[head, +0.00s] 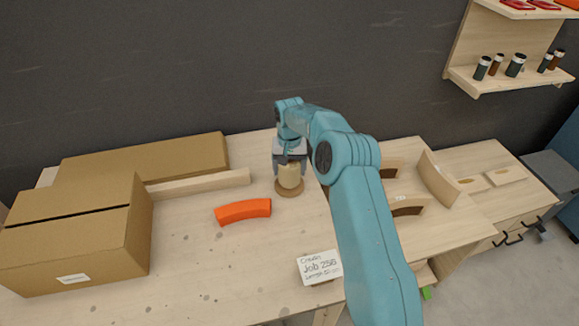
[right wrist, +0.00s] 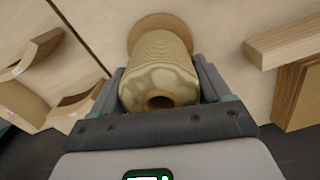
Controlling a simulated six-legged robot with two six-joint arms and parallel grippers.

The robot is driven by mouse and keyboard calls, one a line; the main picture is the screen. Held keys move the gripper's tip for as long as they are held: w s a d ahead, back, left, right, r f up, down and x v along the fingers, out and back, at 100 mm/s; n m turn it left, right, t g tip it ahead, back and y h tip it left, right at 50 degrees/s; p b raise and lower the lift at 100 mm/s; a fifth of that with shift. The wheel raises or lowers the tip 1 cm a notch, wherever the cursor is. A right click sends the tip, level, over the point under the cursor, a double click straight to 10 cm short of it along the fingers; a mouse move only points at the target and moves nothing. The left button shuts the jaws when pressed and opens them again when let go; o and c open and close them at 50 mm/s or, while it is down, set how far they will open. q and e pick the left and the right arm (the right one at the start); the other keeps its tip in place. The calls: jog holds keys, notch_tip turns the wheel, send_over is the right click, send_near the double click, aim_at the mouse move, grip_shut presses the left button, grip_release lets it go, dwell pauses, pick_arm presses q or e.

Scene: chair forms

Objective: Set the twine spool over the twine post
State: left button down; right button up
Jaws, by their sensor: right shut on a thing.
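The twine spool (head: 290,177) is a cream, wound cylinder held upright between the fingers of my right gripper (head: 289,162). It also shows in the right wrist view (right wrist: 160,70), with a brown hole in its near end. The round wooden base of the twine post (head: 283,191) lies on the bench directly below the spool; its disc shows behind the spool in the right wrist view (right wrist: 150,22). The post's shaft is hidden, so I cannot tell how far the spool is around it or whether it touches the base. My left gripper is out of view.
An orange curved piece (head: 243,212) lies left of the post. Cardboard boxes (head: 85,235) and a wooden strip (head: 200,187) are further left. A handwritten card (head: 318,267) lies at the front. Curved wooden chair parts (head: 438,180) stand to the right. Bench in front of the post is clear.

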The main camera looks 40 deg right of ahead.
jog(key=shift+f+b, duration=0.3)
jog(key=shift+f, duration=0.15)
jog(key=o, duration=1.1)
jog(key=shift+r, duration=0.1)
jog(key=shift+r, duration=0.35)
notch_tip(320, 180, up, 16)
jog(key=shift+f+p, duration=0.25)
jog(key=shift+p, duration=0.15)
